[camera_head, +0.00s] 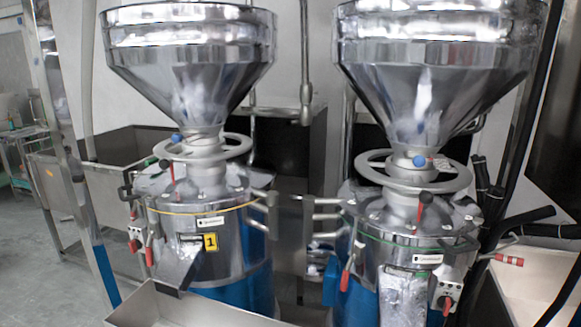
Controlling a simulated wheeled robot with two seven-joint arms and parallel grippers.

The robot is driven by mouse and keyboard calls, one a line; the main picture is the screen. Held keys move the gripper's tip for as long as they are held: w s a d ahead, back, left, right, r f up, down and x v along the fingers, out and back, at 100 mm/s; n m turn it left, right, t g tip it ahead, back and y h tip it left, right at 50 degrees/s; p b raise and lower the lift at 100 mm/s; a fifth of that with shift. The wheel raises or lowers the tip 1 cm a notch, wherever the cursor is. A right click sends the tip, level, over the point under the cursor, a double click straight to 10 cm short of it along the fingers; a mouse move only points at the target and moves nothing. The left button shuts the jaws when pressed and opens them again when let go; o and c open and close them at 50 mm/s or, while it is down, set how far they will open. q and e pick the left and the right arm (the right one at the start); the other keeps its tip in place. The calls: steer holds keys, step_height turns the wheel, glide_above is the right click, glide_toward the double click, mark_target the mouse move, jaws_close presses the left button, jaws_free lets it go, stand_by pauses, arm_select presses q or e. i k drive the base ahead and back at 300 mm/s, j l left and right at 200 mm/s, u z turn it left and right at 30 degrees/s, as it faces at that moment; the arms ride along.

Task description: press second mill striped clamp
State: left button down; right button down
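Two steel mills stand side by side. The left mill (226,243) carries a yellow label with a 1. The right mill (392,262) has a green line around its drum and no number that I can see. A red-and-white striped clamp handle (509,259) sticks out to the right from the right mill's upper side and lies about level. Other clamp handles on the right mill are plain red, one at the top (421,208) and one at the front left (346,270). Neither of my grippers is in view.
Large steel hoppers (190,60) (435,60) top both mills. Black pipes (525,218) run close above the striped handle. A control box with a red knob (444,298) sits on the right mill's front. A steel trough (185,308) stands at the front left.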

mark_target(516, 260)
steer(key=z, duration=1.3)
